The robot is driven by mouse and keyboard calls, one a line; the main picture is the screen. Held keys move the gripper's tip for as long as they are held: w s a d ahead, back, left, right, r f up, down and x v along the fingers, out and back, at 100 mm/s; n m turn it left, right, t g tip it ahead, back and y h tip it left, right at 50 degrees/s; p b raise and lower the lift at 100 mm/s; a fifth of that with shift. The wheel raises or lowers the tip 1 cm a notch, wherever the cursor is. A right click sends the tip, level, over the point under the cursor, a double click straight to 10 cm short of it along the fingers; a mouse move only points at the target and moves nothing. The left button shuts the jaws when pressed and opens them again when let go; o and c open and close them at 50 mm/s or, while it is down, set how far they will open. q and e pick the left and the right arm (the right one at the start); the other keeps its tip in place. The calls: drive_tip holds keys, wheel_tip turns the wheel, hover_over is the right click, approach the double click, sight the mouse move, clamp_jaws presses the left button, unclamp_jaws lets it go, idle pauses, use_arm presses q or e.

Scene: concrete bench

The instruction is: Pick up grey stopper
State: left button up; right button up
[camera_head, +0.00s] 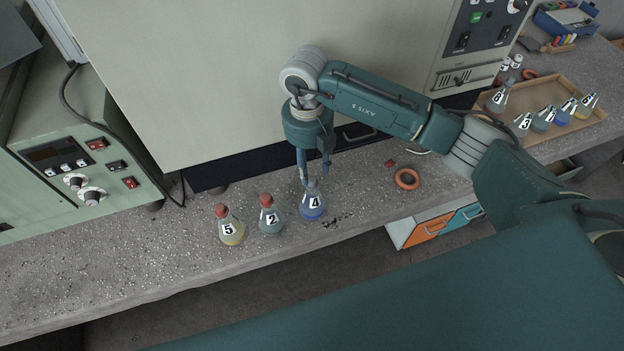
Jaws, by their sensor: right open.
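My right gripper (315,179) points down over the blue flask labelled 4 (312,206). Its two fingers are apart, one on each side of the flask's top as seen from here. A small grey piece (313,185) shows at the top of that flask, between the fingertips; it looks like the grey stopper, but it is partly hidden and too small to be sure. I cannot tell whether the fingers touch it. My left gripper is not in view.
Red-stoppered flasks 2 (271,219) and 5 (230,230) stand just left. An orange ring (407,179) and small red piece (390,163) lie right. A wooden tray (568,128) holds several flasks. A large cabinet (230,80) stands behind.

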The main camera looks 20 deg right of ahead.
sight(312, 179)
drive_tip(key=shift+w+f, duration=0.1)
drive_tip(key=shift+f, duration=0.25)
wheel_tip(312, 179, down, 4)
drive_tip(key=shift+d+r+p, duration=0.15)
drive_tip(key=shift+r+p, duration=0.05)
drive_tip(key=shift+p, duration=1)
drive_tip(key=shift+f, duration=0.6)
drive_tip(key=c, duration=0.3)
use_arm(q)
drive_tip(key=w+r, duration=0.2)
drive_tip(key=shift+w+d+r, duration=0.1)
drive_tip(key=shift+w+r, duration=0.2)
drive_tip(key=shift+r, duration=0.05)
use_arm(e)
drive_tip(key=c, duration=0.6)
drive_tip(key=shift+o, duration=0.2)
